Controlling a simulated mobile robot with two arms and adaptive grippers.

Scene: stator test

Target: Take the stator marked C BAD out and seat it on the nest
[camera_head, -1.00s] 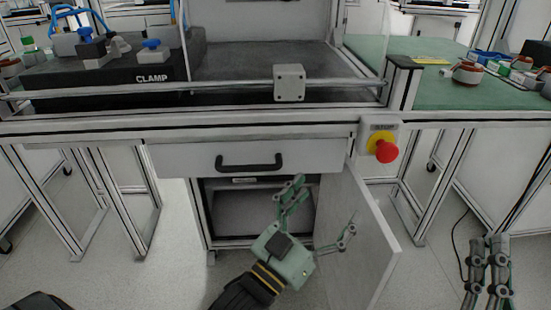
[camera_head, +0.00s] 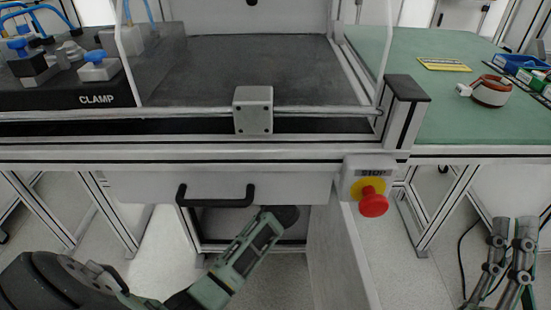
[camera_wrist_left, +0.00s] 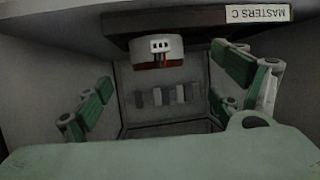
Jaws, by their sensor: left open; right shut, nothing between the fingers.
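In the left wrist view a stator (camera_wrist_left: 157,48), with a pale body, a white slotted connector and a reddish-brown band, is against a dark shelf board (camera_wrist_left: 200,24). A label reading MASTERS C (camera_wrist_left: 257,14) is beside it; no C BAD mark is legible. My left gripper (camera_wrist_left: 160,82) is open, its green-padded fingers apart on either side of the view, with the stator beyond and not held. In the head view its fingers are hidden in the cabinet under the drawer. My right gripper (camera_head: 508,262) is shut and empty at lower right. I cannot pick out the nest for certain.
The cabinet door (camera_head: 338,262) stands open right of my left arm. Above are the drawer handle (camera_head: 216,203) and red stop button (camera_head: 373,203). A clamp fixture (camera_head: 108,94) is at left. Another stator (camera_head: 491,92) and a yellow label (camera_head: 444,64) lie on the green worktop (camera_head: 425,115).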

